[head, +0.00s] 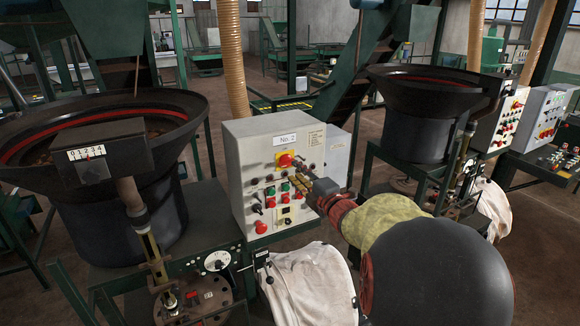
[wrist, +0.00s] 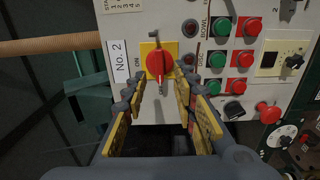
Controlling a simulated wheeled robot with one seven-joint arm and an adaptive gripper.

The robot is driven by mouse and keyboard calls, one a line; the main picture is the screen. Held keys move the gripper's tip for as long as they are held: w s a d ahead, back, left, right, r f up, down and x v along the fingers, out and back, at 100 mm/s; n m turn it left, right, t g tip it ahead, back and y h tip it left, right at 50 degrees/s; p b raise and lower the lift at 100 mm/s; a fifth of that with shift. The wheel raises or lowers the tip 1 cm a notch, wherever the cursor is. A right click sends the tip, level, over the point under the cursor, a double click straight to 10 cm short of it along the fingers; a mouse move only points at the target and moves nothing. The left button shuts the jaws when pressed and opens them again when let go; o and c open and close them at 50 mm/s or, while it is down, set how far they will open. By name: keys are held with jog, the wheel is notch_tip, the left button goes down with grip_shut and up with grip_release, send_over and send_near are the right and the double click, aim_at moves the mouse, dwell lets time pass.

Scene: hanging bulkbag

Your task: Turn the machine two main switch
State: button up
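The machine two main switch (head: 285,160) is a red rotary knob on a yellow plate, high on the grey control box labelled "No. 2" (head: 240,150). In the wrist view the red switch (wrist: 158,64) sits upright in the picture, with an "ON" mark on its left. My gripper (head: 310,180) is in front of the box's face. In the wrist view my gripper (wrist: 158,92) is open, its yellow-padded fingers on either side of the knob's lower end. I cannot tell whether the fingertips touch the knob.
Green and red push buttons (wrist: 220,58) and a red mushroom button (wrist: 268,112) are close beside the fingers. A black hopper (head: 110,150) stands left and another (head: 425,110) right. A white bulk bag (head: 312,285) hangs below the box.

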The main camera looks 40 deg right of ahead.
aim_at(290, 165)
jog(key=shift+p+x, duration=0.3)
jog(key=shift+x, duration=1.9)
jog(key=shift+d, duration=0.1)
grip_shut()
